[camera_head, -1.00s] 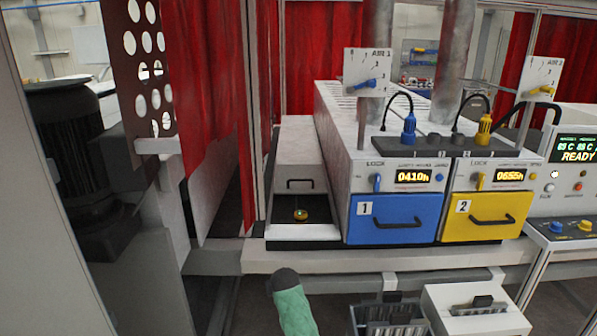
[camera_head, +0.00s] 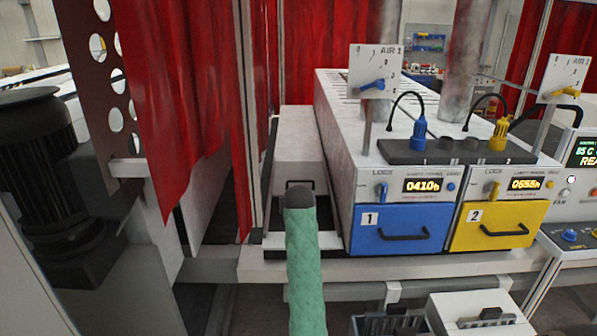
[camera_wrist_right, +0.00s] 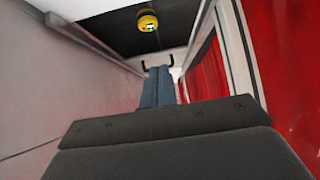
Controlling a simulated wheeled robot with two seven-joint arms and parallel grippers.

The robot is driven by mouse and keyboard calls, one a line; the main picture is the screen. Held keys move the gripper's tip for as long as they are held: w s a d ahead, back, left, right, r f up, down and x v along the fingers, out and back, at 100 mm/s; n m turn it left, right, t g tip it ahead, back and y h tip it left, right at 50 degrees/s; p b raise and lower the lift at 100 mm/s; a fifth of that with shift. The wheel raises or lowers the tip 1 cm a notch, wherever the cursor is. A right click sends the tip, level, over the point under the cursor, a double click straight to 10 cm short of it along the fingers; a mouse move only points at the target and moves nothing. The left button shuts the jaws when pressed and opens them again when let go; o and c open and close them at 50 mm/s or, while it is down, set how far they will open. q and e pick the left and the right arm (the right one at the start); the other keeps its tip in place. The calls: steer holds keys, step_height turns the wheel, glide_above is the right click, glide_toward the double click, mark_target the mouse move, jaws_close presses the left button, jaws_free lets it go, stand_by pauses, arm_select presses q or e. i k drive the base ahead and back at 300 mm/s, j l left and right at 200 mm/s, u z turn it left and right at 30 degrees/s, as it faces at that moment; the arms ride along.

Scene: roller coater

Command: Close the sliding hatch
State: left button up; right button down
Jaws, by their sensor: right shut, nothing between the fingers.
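The sliding hatch (camera_head: 298,150) is a pale lid in a narrow bay left of the blue drawer. A dark opening (camera_wrist_right: 105,28) with a round yellow lamp or button (camera_wrist_right: 147,21) shows in the right wrist view, so the hatch stands open. Its black handle (camera_wrist_right: 143,65) is partly hidden behind my right fingers. My right gripper (camera_wrist_right: 160,70) is shut, its blue-grey fingertips close to the handle and between its ends; contact cannot be told. My left gripper is not in view.
The blue drawer (camera_head: 399,232) and yellow drawer (camera_head: 497,226) stand right of the bay. A red curtain (camera_head: 170,90) and perforated plate (camera_head: 108,75) are on the left. Side rails of the bay (camera_wrist_right: 100,45) leave a narrow channel. Grey bins lie low at the front right.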

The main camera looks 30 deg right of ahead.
mark_target(287, 174)
steer(key=i+l, duration=0.85)
steer(key=i, duration=0.1)
